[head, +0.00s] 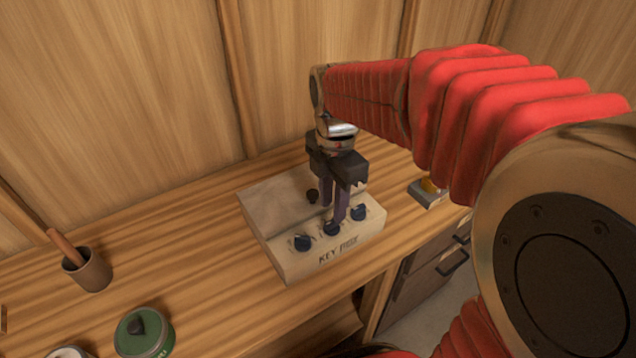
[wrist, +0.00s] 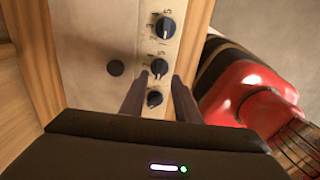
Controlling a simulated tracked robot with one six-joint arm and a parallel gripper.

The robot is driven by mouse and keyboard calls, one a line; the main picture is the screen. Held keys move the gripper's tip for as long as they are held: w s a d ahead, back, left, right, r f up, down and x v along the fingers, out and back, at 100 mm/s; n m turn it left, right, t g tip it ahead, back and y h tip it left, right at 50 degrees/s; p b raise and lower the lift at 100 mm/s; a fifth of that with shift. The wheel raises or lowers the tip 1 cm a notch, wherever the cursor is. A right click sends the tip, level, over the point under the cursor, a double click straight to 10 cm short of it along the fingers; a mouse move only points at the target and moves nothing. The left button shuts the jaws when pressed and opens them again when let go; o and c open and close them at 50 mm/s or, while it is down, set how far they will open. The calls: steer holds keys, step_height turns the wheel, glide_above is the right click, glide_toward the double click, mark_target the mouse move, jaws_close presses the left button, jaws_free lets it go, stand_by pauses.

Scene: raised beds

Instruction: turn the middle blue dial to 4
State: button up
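The key box (head: 290,262) is a pale box on the wooden bench, with a row of three dark blue dials along its front edge. The middle blue dial (head: 331,228) also shows in the wrist view (wrist: 159,67), with a white pointer mark; I cannot read its number surely. The outer dials are the left one (head: 302,242) and the right one (head: 358,212). My gripper (head: 333,211) points down over the box. In the wrist view its fingers (wrist: 160,78) are apart, one on each side of the middle dial; I cannot tell whether they touch it.
A dark round knob (head: 312,196) sits on the box behind the dials. A brown cup (head: 93,272) with a stick and a green tin (head: 143,335) stand at the left. A small grey item with yellow (head: 428,192) lies to the right. A wooden wall rises behind.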

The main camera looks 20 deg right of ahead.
mark_target(332, 222)
steer(key=shift+f, duration=2.35)
steer(key=shift+c, duration=0.5)
jaws_close()
steer(key=shift+a, duration=0.2)
steer(key=shift+d, duration=0.15)
